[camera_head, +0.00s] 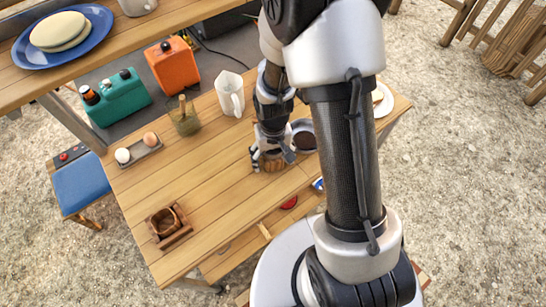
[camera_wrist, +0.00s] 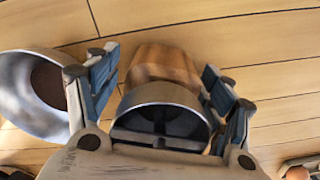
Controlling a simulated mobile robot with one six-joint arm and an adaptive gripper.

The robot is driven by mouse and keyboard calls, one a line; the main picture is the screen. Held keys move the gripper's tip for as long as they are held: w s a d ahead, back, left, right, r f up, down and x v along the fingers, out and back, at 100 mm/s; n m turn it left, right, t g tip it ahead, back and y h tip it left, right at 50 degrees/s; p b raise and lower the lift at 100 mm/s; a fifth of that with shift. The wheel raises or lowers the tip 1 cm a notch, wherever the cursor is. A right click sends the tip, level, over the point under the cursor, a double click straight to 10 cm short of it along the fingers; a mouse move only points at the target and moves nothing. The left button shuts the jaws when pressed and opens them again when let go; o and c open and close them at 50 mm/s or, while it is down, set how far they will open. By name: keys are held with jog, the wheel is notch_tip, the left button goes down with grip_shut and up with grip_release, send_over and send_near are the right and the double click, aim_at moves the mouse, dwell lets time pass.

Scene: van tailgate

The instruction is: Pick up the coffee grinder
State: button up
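The coffee grinder, with a wooden body (camera_wrist: 165,62) and a round metal top with a dark inside, stands on the wooden table between the fingers of my gripper (camera_wrist: 162,90). In the wrist view one finger is on each side of it; a thin gap shows at the left, and contact at the right is unclear. In the head view my gripper (camera_head: 270,150) points down over the table, and the wooden lower part of the grinder (camera_head: 273,163) shows below the fingers. The fingers look open around it.
A metal bowl with brown contents (camera_head: 304,137) stands close beside my gripper; it also shows in the wrist view (camera_wrist: 25,110). A white pitcher (camera_head: 230,94), a mortar (camera_head: 185,121), an egg tray (camera_head: 139,152) and a wooden box (camera_head: 169,227) stand farther left. The table's middle is clear.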

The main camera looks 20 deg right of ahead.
jog(key=c, duration=1.5)
jog(key=shift+r, duration=0.15)
